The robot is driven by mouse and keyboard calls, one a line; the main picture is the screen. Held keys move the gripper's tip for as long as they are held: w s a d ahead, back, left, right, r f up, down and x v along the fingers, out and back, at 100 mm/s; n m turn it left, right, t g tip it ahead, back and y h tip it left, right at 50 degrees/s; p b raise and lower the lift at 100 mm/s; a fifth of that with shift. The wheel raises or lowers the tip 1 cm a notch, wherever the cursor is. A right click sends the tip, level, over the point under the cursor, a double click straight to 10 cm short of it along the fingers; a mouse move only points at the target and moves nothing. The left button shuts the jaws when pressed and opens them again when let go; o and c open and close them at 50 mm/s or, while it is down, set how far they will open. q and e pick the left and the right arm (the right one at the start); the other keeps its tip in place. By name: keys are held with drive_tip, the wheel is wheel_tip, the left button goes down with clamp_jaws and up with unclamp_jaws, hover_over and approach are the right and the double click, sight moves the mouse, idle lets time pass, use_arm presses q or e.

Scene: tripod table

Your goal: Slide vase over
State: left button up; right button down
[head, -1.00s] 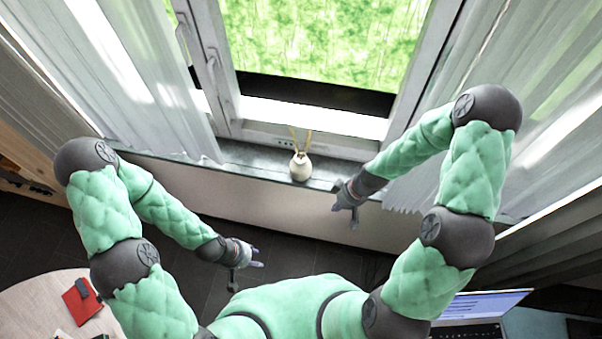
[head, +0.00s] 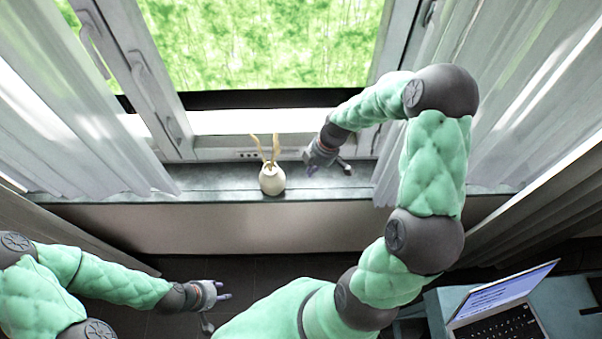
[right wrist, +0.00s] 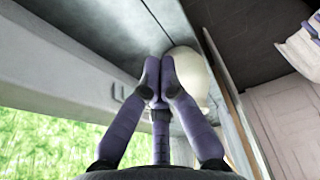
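The cream vase (head: 272,181), with two dry-looking stems in it, stands upright on the grey window sill. My right gripper (head: 312,170) is over the sill just to the right of the vase, with a small gap between them in the head view. In the right wrist view, its purple fingertips (right wrist: 160,76) are together and hold nothing I can see. The pale round vase (right wrist: 188,70) shows just past the fingertips, partly hidden by them; contact cannot be told. My left gripper (head: 222,298) is low, away from the sill, and its finger opening is too small to tell.
The sill (head: 225,183) is bare to the left of the vase, and its front edge is close to the vase. The window frame stands behind, with curtains (head: 75,130) on both sides. A laptop (head: 500,300) sits on a desk at lower right.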

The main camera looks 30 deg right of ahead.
drive_tip(key=b+x, duration=0.1)
drive_tip(key=x, duration=0.7)
drive_tip(key=a, duration=0.1)
drive_tip(key=w, duration=0.1)
drive_tip(key=a, duration=0.1)
drive_tip(key=shift+w+a+f, duration=0.25)
drive_tip(key=shift+w+a, duration=0.35)
drive_tip(key=shift+a, duration=0.2)
drive_tip(key=shift+a, duration=0.1)
drive_tip(key=w+a+b, duration=0.1)
drive_tip(key=w+a, duration=0.3)
drive_tip(key=a, duration=0.2)
drive_tip(key=w+a+b, duration=0.1)
drive_tip(key=w+a, duration=0.3)
drive_tip(key=a, duration=0.3)
drive_tip(key=w+a+b, duration=0.2)
drive_tip(key=w+a, duration=0.2)
drive_tip(key=a, duration=0.3)
drive_tip(key=shift+w, duration=0.25)
drive_tip(key=shift+s+d, duration=0.1)
